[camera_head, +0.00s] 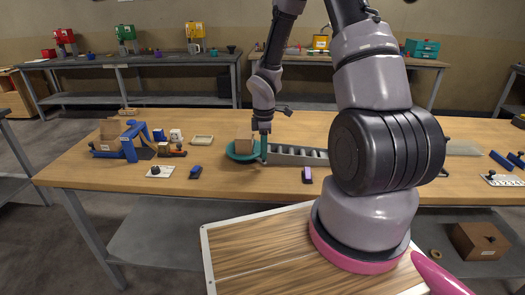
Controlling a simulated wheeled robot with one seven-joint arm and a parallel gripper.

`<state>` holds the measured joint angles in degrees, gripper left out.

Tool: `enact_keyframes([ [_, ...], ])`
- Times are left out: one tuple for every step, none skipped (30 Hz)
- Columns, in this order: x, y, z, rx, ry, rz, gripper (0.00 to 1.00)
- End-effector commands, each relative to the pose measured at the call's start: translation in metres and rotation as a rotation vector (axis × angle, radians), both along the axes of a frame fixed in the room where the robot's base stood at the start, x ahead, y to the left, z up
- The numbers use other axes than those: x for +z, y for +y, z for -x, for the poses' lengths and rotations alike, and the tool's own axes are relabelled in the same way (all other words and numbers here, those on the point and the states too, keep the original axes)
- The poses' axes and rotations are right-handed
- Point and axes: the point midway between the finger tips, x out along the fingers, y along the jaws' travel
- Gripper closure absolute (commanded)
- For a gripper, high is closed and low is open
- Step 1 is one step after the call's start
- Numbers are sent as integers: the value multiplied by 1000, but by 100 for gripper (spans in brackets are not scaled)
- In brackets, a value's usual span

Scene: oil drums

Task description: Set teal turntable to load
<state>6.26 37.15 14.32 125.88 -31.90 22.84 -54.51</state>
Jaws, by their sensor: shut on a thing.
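The teal turntable (231,154) is a low round dish on the wooden table, left of the middle of the view. A brown box (243,144) stands on it. My gripper (264,134) points down at the turntable's right edge. It is shut on what looks like a narrow upright teal handle (264,150) there; the fingertips are small and partly unclear. A grey roller ramp (297,156) begins just right of the turntable. No load mark can be read at this size.
A blue frame (131,141) with a brown box stands at the left. A pale tray (202,140), a dark switch-like piece (196,172) and a purple-and-black piece (307,175) lie nearby. My arm hides part of the table's right side.

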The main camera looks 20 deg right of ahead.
Motion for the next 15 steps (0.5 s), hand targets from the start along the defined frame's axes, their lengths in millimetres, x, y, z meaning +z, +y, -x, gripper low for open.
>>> enact_keyframes([
  [0, -1, 0, 4, 0, 1, 100],
  [0, -1, 0, 6, 0, 1, 100],
  [0, -1, 0, 8, 0, 1, 100],
  [0, -2, 0, 8, 0, 1, 100],
  [0, -2, 0, 9, 0, 1, 100],
  [0, -2, -1, 9, 0, 1, 100],
  [0, -2, -1, 10, 0, 1, 100],
  [0, -2, -1, 9, -1, 1, 100],
  [0, -2, -1, 9, -1, 1, 100],
  [0, -2, -1, 9, -1, 2, 100],
  [0, -2, -1, 9, -1, 2, 100],
  [0, -2, -1, 9, -1, 2, 100],
  [0, -3, -1, 9, -1, 2, 100],
  [0, -3, -1, 8, -1, 2, 100],
  [0, -3, -1, 8, -1, 2, 68],
])
